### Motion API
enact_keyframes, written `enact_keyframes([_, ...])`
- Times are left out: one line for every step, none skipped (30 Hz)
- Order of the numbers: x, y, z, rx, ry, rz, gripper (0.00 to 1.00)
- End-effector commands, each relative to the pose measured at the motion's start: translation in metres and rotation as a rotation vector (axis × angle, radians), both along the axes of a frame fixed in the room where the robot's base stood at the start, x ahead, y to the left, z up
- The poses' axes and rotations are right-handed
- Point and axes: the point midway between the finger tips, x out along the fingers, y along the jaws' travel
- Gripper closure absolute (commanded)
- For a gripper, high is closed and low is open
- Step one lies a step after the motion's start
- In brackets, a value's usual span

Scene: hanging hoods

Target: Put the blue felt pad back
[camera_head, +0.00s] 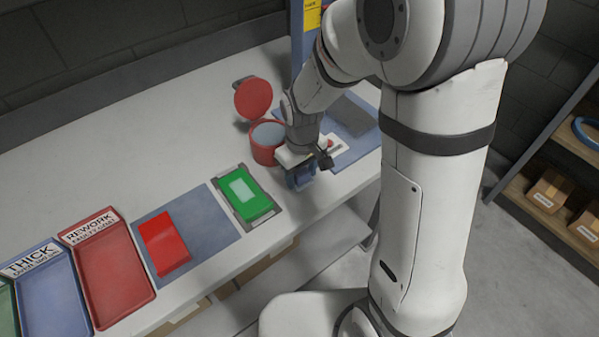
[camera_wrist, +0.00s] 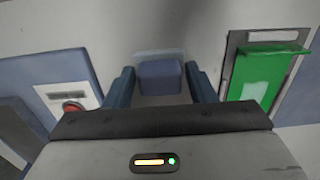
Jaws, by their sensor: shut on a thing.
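The blue felt pad (camera_wrist: 160,78) shows in the wrist view as a small dark blue block between the two blue fingers of my gripper (camera_wrist: 161,84). My gripper is shut on it. In the head view my gripper (camera_head: 301,180) is over the bench near its front edge, just right of a round red container (camera_head: 264,155). The pad cannot be told apart from the blue fingers there. The container's red lid (camera_head: 253,98) stands open behind it, and a grey-blue surface (camera_head: 268,134) shows inside.
A green piece (camera_head: 246,195) lies in a grey holder left of my gripper. Further left are a red block (camera_head: 165,243) on a blue mat, a red REWORK tray (camera_head: 110,262) and a blue THICK tray (camera_head: 50,295). A panel with a red button (camera_wrist: 72,107) is nearby.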

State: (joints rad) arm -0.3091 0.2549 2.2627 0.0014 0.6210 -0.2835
Motion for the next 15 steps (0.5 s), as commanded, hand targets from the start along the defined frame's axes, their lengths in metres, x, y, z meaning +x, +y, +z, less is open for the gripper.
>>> enact_keyframes([-0.0001, 0.0001, -0.0021, 0.000, 0.000, 0.000, 0.68])
enact_keyframes([-0.0001, 0.0002, -0.0027, 0.000, 0.000, 0.000, 0.68])
enact_keyframes([-0.0001, 0.0002, -0.0035, 0.000, 0.000, 0.000, 0.68])
enact_keyframes([-0.0001, 0.0002, -0.0041, 0.000, 0.000, 0.000, 0.68])
enact_keyframes([-0.0002, 0.0003, -0.0047, 0.000, 0.000, 0.001, 0.68])
enact_keyframes([-0.0002, 0.0003, -0.0055, 0.000, 0.000, 0.001, 0.68])
enact_keyframes([-0.0002, 0.0003, -0.0061, 0.000, 0.000, 0.001, 0.68])
enact_keyframes([-0.0002, 0.0003, -0.0067, 0.000, 0.000, 0.001, 0.68])
enact_keyframes([-0.0002, 0.0003, -0.0075, 0.000, 0.000, 0.001, 0.68])
enact_keyframes([-0.0002, 0.0003, -0.0081, 0.000, 0.000, 0.001, 0.68])
enact_keyframes([-0.0002, 0.0003, -0.0087, 0.000, 0.000, 0.001, 0.68])
enact_keyframes([-0.0002, 0.0005, -0.0082, 0.000, 0.000, 0.001, 0.48])
enact_keyframes([-0.0002, 0.0005, -0.0078, 0.000, 0.000, 0.001, 0.46])
enact_keyframes([-0.0002, 0.0005, -0.0078, 0.000, 0.000, 0.001, 0.43])
enact_keyframes([-0.0002, 0.0006, -0.0078, 0.000, 0.000, 0.001, 0.40])
